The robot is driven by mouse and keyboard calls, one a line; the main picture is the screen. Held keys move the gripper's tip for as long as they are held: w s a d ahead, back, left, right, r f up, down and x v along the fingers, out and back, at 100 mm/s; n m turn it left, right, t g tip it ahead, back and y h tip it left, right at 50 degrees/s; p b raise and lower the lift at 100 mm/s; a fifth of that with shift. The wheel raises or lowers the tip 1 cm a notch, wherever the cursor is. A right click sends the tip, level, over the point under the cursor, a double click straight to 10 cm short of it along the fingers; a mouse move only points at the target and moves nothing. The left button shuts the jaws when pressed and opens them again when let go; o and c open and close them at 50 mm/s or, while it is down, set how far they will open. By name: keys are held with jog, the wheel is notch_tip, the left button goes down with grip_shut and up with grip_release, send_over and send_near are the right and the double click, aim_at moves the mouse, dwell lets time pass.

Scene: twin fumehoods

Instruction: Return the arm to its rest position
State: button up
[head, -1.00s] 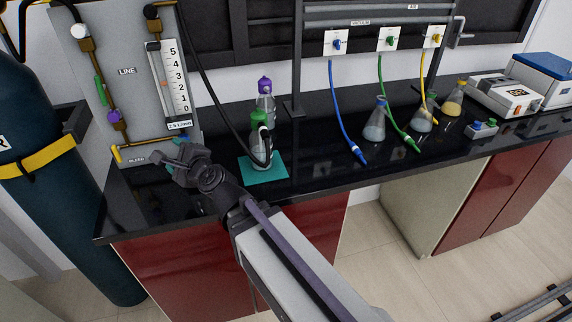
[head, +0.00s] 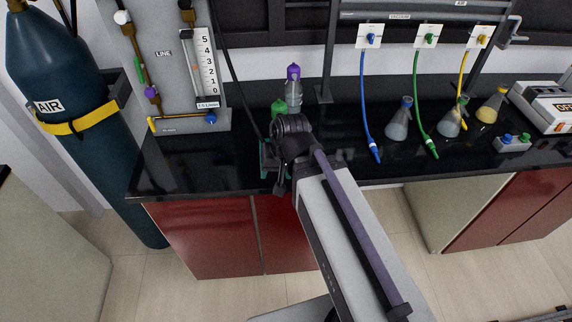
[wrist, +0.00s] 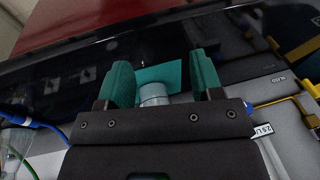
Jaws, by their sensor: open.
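My gripper (head: 268,162) is over the front of the black bench in the head view, partly hidden by my wrist. In the wrist view its two teal fingers (wrist: 162,82) are spread apart. A clear bottle (wrist: 153,94) on a teal mat (wrist: 168,72) shows between and beyond them, with no grip on it visible. In the head view the bottle's green cap (head: 279,107) shows behind my wrist, which hides most of its body.
A purple-capped bottle (head: 293,92) stands behind. The flowmeter panel (head: 165,65) and AIR cylinder (head: 70,130) are at left. Several flasks, one yellow (head: 488,110), and hoses, one blue (head: 367,120), are at right. Bare bench (head: 185,168) lies left of my gripper.

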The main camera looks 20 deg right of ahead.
jog(key=shift+s+d, duration=0.2)
jog(key=s+d, duration=0.1)
jog(key=s+d+n+g+h, duration=0.1)
jog(key=s+d+g, duration=0.1)
jog(key=shift+s+f+n+h, duration=0.1)
jog(key=shift+f+n+h, duration=0.15)
jog(key=shift+n+h, duration=0.15)
dwell(3.9)
